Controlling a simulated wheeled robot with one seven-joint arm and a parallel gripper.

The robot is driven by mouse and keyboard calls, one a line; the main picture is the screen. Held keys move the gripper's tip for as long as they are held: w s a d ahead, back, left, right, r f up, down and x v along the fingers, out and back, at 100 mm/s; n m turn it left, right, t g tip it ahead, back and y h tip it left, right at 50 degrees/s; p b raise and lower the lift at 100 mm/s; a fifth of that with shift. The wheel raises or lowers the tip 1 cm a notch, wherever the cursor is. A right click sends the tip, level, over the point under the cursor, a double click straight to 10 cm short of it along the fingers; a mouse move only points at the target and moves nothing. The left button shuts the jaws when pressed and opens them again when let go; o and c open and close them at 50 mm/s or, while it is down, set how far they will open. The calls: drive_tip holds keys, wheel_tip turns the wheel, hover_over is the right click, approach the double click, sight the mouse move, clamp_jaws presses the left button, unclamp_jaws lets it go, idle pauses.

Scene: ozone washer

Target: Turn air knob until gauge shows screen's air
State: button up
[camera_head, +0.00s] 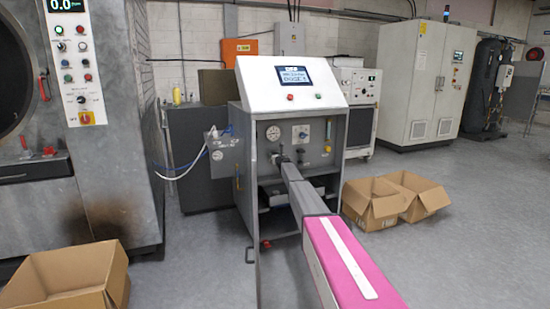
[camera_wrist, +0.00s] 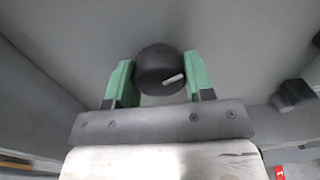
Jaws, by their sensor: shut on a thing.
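The air knob (camera_wrist: 160,70) is a round black knob with a white pointer mark, on a grey panel in the wrist view. My gripper (camera_wrist: 160,82) has its two green fingers on either side of the knob and is shut on it. In the head view my gripper (camera_head: 279,159) reaches the front panel of the grey console. The gauge (camera_head: 302,134) is a round white dial above and to the right of it; its needle is too small to read. The screen (camera_head: 294,77) on the sloped top is lit with text too small to read clearly.
A second black knob (camera_wrist: 292,95) sits to the right in the wrist view. A smaller dial (camera_head: 273,133) is left of the gauge. A yellow-topped tube (camera_head: 327,136) stands at right. Open cardboard boxes (camera_head: 372,207) lie on the floor to the right, another (camera_head: 68,278) at front left.

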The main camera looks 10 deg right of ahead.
drive_tip(key=m, duration=0.6)
drive_tip(key=shift+r, duration=0.1)
drive_tip(key=m, duration=0.5)
drive_tip(key=shift+m+g, duration=0.3)
drive_tip(key=m, duration=0.5)
drive_tip(key=shift+y, duration=0.3)
drive_tip(key=m, duration=0.5)
drive_tip(key=o, duration=0.9)
